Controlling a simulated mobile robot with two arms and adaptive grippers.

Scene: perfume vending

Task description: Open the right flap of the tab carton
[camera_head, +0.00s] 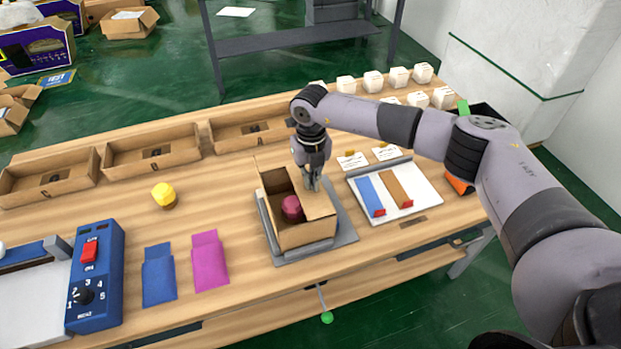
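The cardboard tab carton (303,235) sits on a grey plate (350,232) at the middle of the table. A dark red round thing (292,207) shows inside it through the open top. The carton's right flap (319,203) is on its right side; its exact angle is hard to tell. My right gripper (312,184) points down at the far edge of this flap, at or very near it. Its fingers look close together, but they are small and whether they grip the flap is unclear. My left gripper is out of view.
A white tray (430,200) with blue and brown strips lies right of the carton. Magenta (210,262) and blue (159,276) pouches and a blue control box (96,275) are left. Open cardboard bins (150,152) line the back. Bare table surrounds the yellow-topped object (163,195).

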